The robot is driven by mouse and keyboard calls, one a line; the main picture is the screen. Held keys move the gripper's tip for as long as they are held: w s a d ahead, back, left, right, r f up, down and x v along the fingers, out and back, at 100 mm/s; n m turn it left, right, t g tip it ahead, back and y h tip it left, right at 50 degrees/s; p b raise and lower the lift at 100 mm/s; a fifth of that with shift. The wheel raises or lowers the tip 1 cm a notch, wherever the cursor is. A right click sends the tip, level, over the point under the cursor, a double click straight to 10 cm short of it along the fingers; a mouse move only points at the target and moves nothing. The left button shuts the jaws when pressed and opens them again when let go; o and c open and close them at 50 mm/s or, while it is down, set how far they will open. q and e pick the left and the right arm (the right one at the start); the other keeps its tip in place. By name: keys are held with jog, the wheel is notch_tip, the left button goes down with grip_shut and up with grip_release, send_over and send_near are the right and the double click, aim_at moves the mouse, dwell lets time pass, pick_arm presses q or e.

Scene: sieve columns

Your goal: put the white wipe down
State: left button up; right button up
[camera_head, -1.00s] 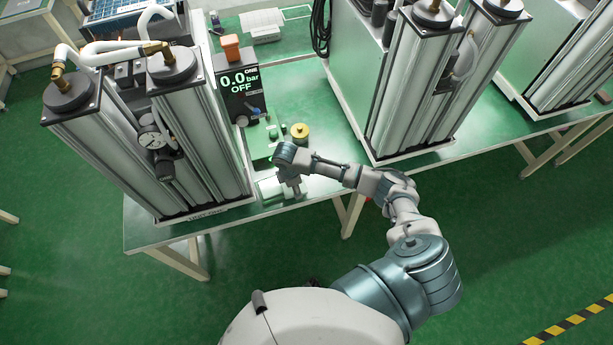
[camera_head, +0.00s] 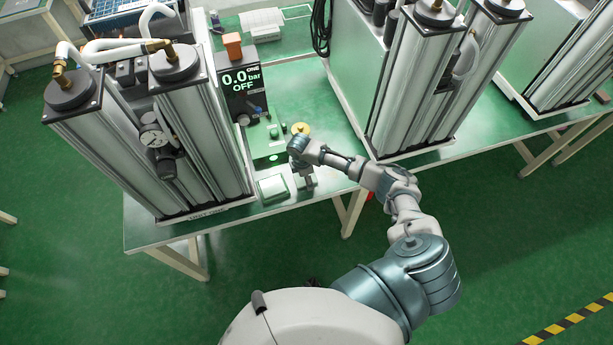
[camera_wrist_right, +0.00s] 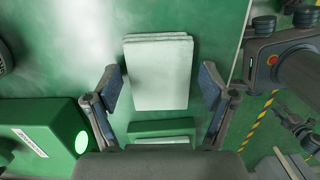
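The white wipe (camera_wrist_right: 160,72) is a folded, layered pad in the right wrist view, lying flat on the green bench top. My right gripper (camera_wrist_right: 162,85) is open around it, one finger on each side, with a gap between each finger and the wipe. In the head view my right gripper (camera_head: 306,182) points down at the bench near its front edge, largely covering the wipe. A green tray (camera_head: 272,187) with a pale top sits just left of it; part of it also shows below the wipe in the wrist view (camera_wrist_right: 160,128). My left gripper is not in view.
A green block with a lit button (camera_wrist_right: 82,142) stands beside the gripper. A gauge panel reading 0.0 bar OFF (camera_head: 243,90) and a yellow round part (camera_head: 300,129) are behind. Metal columns (camera_head: 205,125) stand left, others (camera_head: 405,90) right. The bench's front edge is close.

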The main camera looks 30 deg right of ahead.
aim_at(302, 179)
jog(key=shift+a, duration=0.3)
jog(key=shift+a+r, duration=0.15)
jog(key=shift+r, duration=0.1)
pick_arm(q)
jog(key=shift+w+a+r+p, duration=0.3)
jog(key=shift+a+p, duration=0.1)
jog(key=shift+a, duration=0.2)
pick_arm(e)
notch_tip(302, 179, up, 12)
jog(key=a, duration=0.1)
jog(key=shift+w+f, duration=0.15)
jog(key=shift+w, duration=0.05)
